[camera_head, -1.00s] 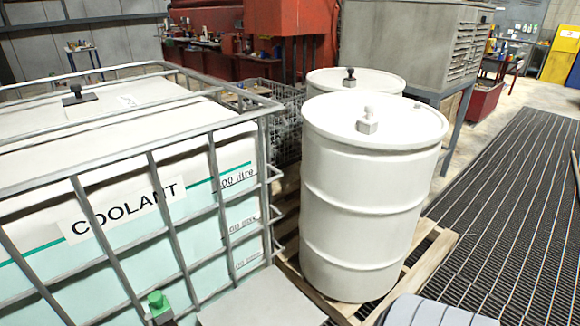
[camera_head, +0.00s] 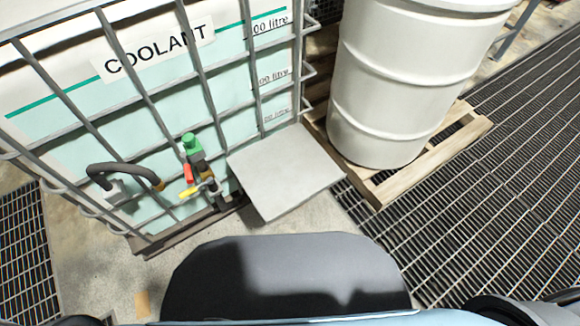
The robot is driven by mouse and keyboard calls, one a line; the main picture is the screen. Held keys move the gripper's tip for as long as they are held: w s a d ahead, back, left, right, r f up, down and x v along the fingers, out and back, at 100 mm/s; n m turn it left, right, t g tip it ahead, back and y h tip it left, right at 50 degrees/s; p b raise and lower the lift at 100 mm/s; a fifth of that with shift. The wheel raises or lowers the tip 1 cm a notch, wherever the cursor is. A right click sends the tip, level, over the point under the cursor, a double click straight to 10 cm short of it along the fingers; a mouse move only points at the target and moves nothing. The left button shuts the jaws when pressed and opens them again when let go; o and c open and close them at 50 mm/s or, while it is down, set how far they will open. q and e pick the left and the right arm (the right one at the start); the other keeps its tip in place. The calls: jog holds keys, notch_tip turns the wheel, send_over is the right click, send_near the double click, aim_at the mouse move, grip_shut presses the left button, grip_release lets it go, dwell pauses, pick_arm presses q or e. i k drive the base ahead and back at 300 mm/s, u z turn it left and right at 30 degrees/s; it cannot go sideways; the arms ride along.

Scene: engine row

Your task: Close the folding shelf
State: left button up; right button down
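A flat light-grey shelf panel (camera_head: 285,170) juts out level from the lower right front of the caged coolant tank (camera_head: 130,110), beside its tap. It looks folded out. Its hinge and any support under it are hidden. Neither of my grippers shows in the head view, so I cannot see whether they are open or shut.
A tap with green, red and yellow parts (camera_head: 200,165) and a dark hose (camera_head: 115,172) stick out left of the panel. A white drum (camera_head: 405,90) stands on a wooden pallet (camera_head: 430,165) at the right. Metal grating (camera_head: 500,200) covers the right floor.

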aim_at(281, 172)
jog(key=k, duration=1.3)
jog(key=u, duration=0.55)
jog(key=i, duration=1.55)
jog(key=z, duration=0.85)
